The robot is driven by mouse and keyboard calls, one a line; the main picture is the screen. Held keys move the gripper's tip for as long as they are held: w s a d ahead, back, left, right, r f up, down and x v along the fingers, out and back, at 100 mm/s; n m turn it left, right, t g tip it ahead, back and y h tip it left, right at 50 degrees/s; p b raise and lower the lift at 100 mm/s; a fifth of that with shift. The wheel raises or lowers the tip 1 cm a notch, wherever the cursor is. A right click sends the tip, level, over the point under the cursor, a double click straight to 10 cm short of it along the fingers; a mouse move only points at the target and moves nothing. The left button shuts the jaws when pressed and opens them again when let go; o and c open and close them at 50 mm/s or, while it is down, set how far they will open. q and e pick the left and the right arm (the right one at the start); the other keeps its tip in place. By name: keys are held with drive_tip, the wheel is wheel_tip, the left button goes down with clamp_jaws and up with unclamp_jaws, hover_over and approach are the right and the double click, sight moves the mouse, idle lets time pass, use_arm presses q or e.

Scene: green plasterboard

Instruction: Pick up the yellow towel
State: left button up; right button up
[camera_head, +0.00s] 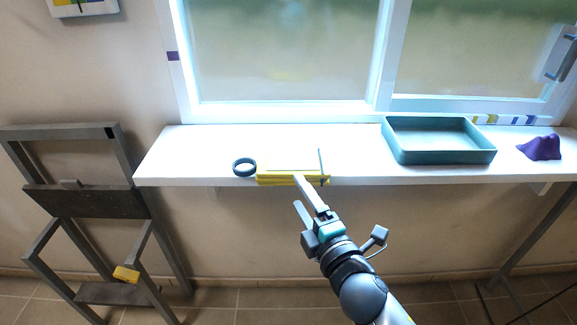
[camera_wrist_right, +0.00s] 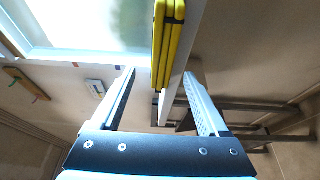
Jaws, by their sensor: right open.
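The yellow towel (camera_head: 276,178) lies folded in a flat stack at the front edge of the white windowsill shelf (camera_head: 215,160). My right gripper (camera_head: 299,190) is open and empty at the shelf's front edge. In the head view one finger overlaps the towel and the other shows below it. In the right wrist view the towel (camera_wrist_right: 168,45) appears edge-on, between the lines of the two spread fingers of the right gripper (camera_wrist_right: 159,72). I cannot tell whether a finger touches it. My left gripper is out of view.
A dark ring (camera_head: 244,167) sits just left of the towel. A thin teal stick (camera_head: 321,162) is at the towel's right end. A teal tray (camera_head: 440,157) and a purple cloth-like thing (camera_head: 539,149) are farther right. A grey stepladder (camera_head: 90,200) holding a yellow block (camera_head: 126,274) stands left.

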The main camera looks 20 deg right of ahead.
sight(292, 181)
drive_tip(key=shift+w+a+f+b, duration=0.1)
drive_tip(key=shift+w+b, duration=0.1)
drive_tip(key=shift+w, duration=1.25)
drive_tip(key=shift+w+f+b, duration=0.1)
drive_tip(key=shift+w+b, duration=0.1)
drive_tip(key=shift+w, duration=1.25)
clamp_jaws()
